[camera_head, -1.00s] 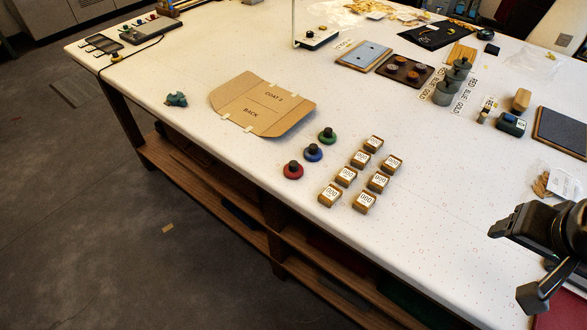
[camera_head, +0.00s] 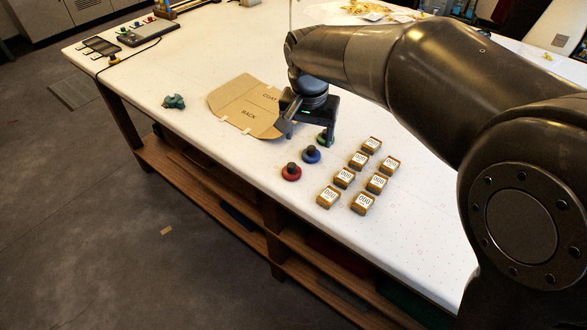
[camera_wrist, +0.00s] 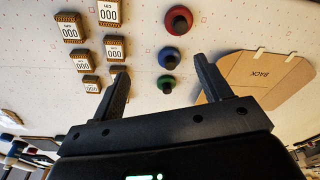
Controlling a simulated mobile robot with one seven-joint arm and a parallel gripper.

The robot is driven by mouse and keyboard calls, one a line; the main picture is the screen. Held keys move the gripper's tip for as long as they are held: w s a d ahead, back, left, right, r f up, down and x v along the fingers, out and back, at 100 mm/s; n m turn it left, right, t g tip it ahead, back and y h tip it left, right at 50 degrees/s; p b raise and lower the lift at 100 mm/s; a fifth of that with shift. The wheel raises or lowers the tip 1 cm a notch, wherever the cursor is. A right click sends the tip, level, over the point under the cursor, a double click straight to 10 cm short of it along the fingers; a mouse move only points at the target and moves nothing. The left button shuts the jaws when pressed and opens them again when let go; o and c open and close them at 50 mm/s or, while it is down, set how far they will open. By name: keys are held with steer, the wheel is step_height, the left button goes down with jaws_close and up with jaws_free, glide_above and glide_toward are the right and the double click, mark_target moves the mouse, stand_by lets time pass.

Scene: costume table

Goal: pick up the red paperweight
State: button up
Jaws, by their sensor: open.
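The red paperweight (camera_head: 291,173) is a round red disc with a dark knob, standing near the table's front edge. It also shows at the top of the wrist view (camera_wrist: 178,20). The blue paperweight (camera_head: 311,155) stands just behind it, and the green one (camera_head: 325,139) behind that, partly hidden by my gripper in the head view. My gripper (camera_head: 307,137) is open and empty, above the table near the green paperweight and the cardboard's edge. In the wrist view its two fingers (camera_wrist: 163,82) are spread apart, and the red paperweight lies beyond their tips.
Several small wooden blocks with "000" labels (camera_head: 358,160) stand right of the paperweights. A flat cardboard piece marked "BACK" (camera_head: 235,112) lies behind and left. A small teal object (camera_head: 173,102) lies near the front edge. The table (camera_head: 215,140) is bare between it and the paperweights.

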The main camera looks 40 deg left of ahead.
mark_target(292, 165)
steer(key=a+f, duration=0.1)
steer(key=f, duration=0.1)
steer(key=s+a+f, duration=0.1)
steer(key=f, duration=0.1)
steer(key=a+f, duration=0.2)
steer(key=shift+s+f, duration=0.1)
steer(key=shift+s, duration=0.15)
steer(key=f, duration=0.6)
steer(key=shift+w+f, duration=0.2)
steer(key=shift+w, duration=0.15)
steer(key=shift+r, duration=0.1)
steer(key=c, duration=1.2)
